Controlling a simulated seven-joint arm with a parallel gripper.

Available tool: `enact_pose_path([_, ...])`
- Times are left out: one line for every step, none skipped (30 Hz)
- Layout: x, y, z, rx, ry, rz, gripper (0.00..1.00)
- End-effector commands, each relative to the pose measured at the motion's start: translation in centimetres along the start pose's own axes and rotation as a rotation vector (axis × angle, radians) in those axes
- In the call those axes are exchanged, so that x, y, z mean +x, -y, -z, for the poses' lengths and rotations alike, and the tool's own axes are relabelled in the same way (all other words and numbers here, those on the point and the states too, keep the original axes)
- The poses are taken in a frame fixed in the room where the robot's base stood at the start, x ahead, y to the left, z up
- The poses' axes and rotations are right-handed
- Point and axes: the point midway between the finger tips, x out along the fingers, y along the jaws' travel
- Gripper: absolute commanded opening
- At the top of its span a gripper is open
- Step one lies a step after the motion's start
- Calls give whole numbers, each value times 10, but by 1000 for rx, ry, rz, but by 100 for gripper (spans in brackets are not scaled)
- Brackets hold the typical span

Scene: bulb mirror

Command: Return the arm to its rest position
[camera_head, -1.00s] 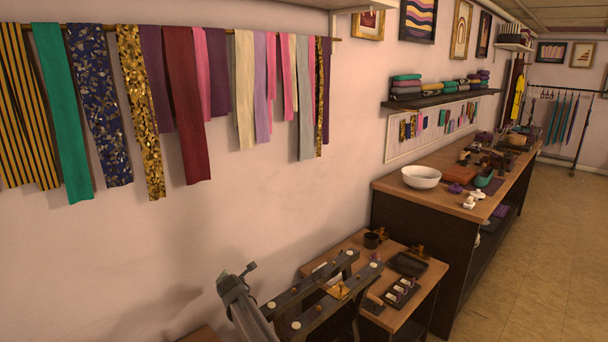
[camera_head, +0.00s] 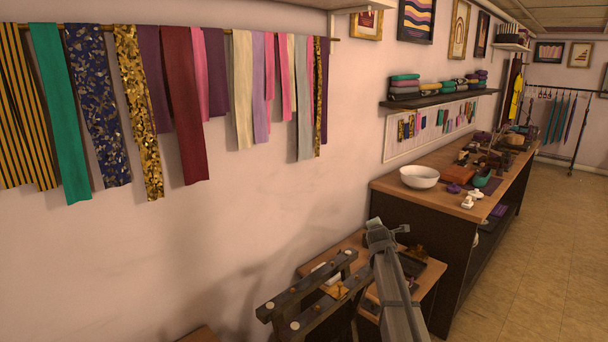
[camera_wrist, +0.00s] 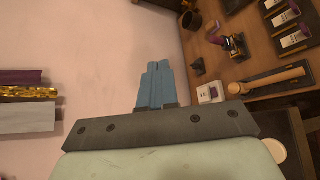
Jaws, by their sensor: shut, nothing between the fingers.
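My gripper (camera_wrist: 158,66) shows in the wrist view as two blue fingers pressed together, with nothing between them. It points toward the seam between the pale wall and a wooden tabletop (camera_wrist: 222,68). In the head view my grey arm rises from the bottom edge, in front of the small wooden table (camera_head: 352,243) and partly hiding it.
A dark rack (camera_head: 312,296) with pale round spots stands left of my arm. The wrist view shows a dark cup (camera_wrist: 191,19), a wooden-handled tool (camera_wrist: 268,79) and a small white block (camera_wrist: 210,93). A long workbench (camera_head: 405,208) stands behind; floor is clear at right.

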Motion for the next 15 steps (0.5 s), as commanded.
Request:
enact_pose_path([0, 8, -33, 27, 31, 7, 0])
enact_pose_path([0, 12, -48, 41, 45, 11, 0])
enact_pose_path([0, 18, -69, 59, 65, 15, 0])
enact_pose_path([-1, 21, -82, 72, 77, 17, 0])
enact_pose_path([-2, 25, -96, 85, 90, 20, 0])
enact_pose_path([-3, 30, -111, 102, 104, 24, 0])
enact_pose_path([-4, 35, -123, 114, 116, 28, 0])
enact_pose_path([-5, 39, -132, 127, 125, 32, 0])
enact_pose_path([-7, 46, -146, 143, 137, 38, 0])
enact_pose_path([-8, 51, -154, 155, 146, 42, 0])
enact_pose_path([-9, 56, -162, 169, 154, 47, 0])
enact_pose_path([-11, 65, -173, 190, 164, 57, 0])
enact_pose_path([-12, 72, -179, 208, 169, 65, 0])
enact_pose_path([-14, 82, -184, 229, 175, 76, 0])
enact_pose_path([-16, 95, -189, 260, 179, 92, 0])
